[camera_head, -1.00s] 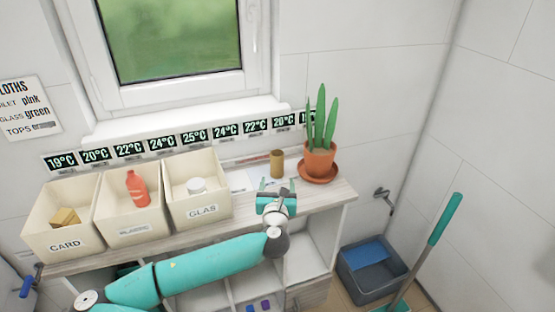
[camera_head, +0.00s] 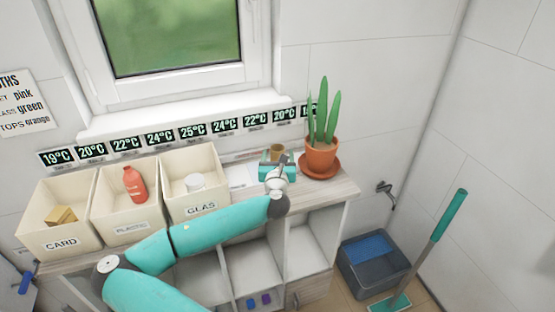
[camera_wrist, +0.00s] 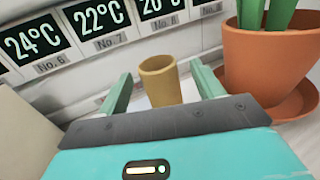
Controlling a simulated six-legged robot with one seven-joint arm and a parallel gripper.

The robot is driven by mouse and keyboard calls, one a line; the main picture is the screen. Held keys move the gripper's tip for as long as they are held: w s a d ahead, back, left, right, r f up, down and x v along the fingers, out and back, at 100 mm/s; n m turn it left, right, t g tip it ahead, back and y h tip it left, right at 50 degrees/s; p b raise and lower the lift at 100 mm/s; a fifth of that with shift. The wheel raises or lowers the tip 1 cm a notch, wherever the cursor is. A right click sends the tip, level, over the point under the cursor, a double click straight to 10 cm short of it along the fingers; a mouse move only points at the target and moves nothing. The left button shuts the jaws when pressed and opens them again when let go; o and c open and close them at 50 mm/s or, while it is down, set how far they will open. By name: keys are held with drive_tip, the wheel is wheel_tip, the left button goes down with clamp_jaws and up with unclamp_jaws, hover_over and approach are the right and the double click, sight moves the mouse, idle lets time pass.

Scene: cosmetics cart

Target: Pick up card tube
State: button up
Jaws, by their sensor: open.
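The card tube (camera_wrist: 160,82) is a brown, upright, hollow cylinder on the shelf top. In the wrist view it stands between the two open fingers of my gripper (camera_wrist: 160,92), just beyond or level with their tips; the exact depth is hard to tell. Its lower part is hidden behind the gripper body. In the head view only the top of the tube (camera_head: 277,150) shows behind my gripper (camera_head: 277,160), which is over the shelf top. The fingers do not touch the tube in the wrist view.
A potted plant in a terracotta pot (camera_head: 320,157) stands close to the right of the tube. To the left are bins marked CARD (camera_head: 61,243), PLASTIC (camera_head: 131,227) and GLAS (camera_head: 202,208). The wall with temperature labels (camera_head: 192,132) is close behind.

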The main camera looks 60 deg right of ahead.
sight(278, 146)
drive_tip(key=x, duration=0.5)
drive_tip(key=shift+a+r, duration=0.1)
drive_tip(key=shift+c, duration=0.2)
drive_tip(key=c, duration=1)
drive_tip(key=shift+r, duration=0.1)
